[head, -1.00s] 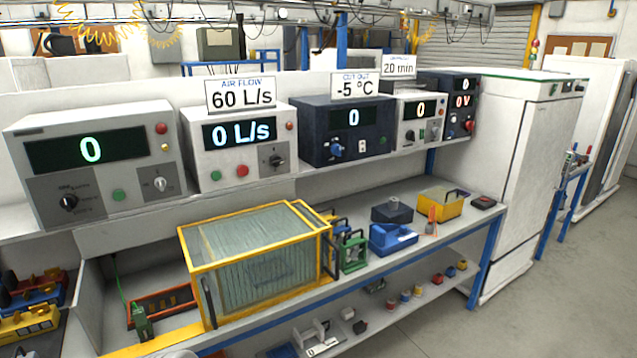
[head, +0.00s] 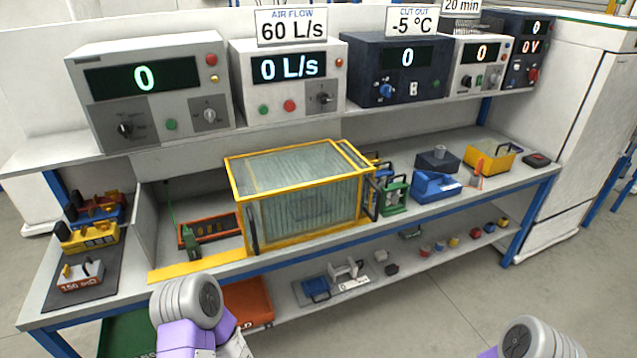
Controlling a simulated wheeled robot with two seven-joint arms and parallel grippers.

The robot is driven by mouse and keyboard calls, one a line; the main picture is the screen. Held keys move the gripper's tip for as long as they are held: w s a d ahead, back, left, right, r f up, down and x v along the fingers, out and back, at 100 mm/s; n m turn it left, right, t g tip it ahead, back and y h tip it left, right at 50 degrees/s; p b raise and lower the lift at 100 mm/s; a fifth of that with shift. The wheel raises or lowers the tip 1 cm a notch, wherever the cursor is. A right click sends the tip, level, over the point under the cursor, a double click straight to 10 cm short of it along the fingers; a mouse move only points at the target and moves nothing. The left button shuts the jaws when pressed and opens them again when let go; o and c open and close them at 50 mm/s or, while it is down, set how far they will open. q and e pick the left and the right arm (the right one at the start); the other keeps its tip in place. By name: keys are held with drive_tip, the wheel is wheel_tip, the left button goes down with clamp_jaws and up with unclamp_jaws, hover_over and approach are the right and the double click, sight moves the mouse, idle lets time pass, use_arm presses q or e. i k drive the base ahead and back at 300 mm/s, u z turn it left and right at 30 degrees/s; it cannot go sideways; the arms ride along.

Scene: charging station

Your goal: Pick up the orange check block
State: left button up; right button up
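No block in view can be surely told as the orange check block. An orange-red tray (head: 215,230) lies on the bench left of the yellow-framed glass box. Parts of my two arms show at the bottom edge, well apart from these blocks. Neither gripper's fingers are in view.
The yellow-framed glass box (head: 300,200) fills the bench middle. A blue bin (head: 436,187) and yellow box (head: 489,163) stand to its right. Instruments line the upper shelf (head: 200,140). An orange case (head: 247,302) and small parts are on the lower shelf.

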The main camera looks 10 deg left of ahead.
sight(85, 276)
drive_tip(key=u, duration=2)
